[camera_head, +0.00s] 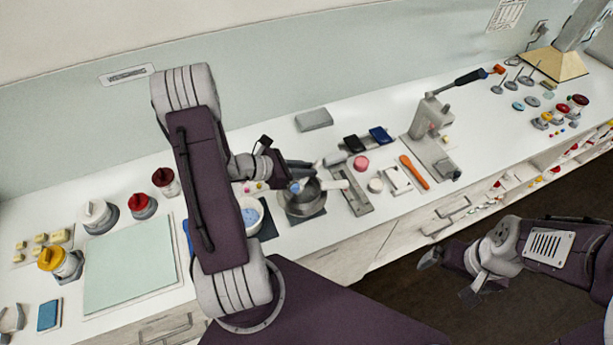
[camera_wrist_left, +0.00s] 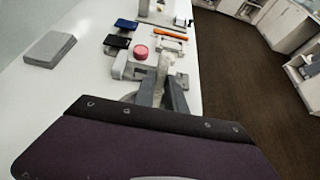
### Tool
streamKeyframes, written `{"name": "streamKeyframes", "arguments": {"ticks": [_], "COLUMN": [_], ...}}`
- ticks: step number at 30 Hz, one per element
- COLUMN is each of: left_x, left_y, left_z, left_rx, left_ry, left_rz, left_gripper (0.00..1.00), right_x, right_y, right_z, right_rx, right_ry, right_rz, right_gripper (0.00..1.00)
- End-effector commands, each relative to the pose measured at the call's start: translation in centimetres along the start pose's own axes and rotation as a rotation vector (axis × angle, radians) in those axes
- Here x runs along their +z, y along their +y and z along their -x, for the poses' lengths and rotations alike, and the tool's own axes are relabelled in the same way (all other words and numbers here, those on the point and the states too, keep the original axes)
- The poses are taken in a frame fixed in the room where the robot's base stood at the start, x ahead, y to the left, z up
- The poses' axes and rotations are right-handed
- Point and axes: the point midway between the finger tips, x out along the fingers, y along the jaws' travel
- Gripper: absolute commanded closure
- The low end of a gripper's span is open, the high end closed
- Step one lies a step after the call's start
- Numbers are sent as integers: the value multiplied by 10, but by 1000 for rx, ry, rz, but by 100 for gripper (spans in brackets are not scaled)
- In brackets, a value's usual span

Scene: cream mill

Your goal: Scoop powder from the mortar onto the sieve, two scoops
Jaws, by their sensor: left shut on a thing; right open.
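The mortar (camera_head: 252,222) is a pale bowl with light blue powder, partly hidden behind my left arm. The sieve (camera_head: 301,206) is a round grey metal pan on a dark mat, just right of the mortar. My left gripper (camera_head: 312,170) is shut on a small scoop (camera_head: 298,186), which shows a patch of blue at its end. The scoop is over the sieve; I cannot tell whether it touches it. In the left wrist view the fingers (camera_wrist_left: 163,95) hide most of the scoop. My right gripper (camera_head: 452,274) is open and empty, over the floor in front of the bench.
A grey metal rail fixture (camera_head: 356,196) stands right of the sieve, with a pink round pot (camera_head: 361,163) and an orange tool (camera_head: 414,172) beyond. A lever press (camera_head: 430,135) stands further right. A pale green mat (camera_head: 130,255) and several jars are at left.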

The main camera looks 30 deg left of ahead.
Motion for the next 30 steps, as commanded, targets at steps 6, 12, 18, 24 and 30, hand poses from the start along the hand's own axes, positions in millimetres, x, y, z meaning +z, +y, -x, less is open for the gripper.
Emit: {"name": "streamKeyframes", "arguments": {"ticks": [6,12,18,24,30], "left_x": [-3,-6,-8,-11,-10], "left_y": [0,0,0,0,0], "left_z": [-2,-3,-5,-6,-6], "left_rx": [0,0,0,0,0], "left_ry": [0,0,0,0,0], "left_rz": [0,0,0,0,0], "left_gripper": [100,100,100,100,100], "right_x": [0,1,1,1,1], "right_y": [0,0,0,0,0], "right_z": [-4,-6,-9,-12,-12], "right_rx": [0,0,0,0,0], "right_ry": [0,0,0,0,0], "right_rz": [0,0,0,0,0], "right_gripper": [0,0,0,0,0]}}
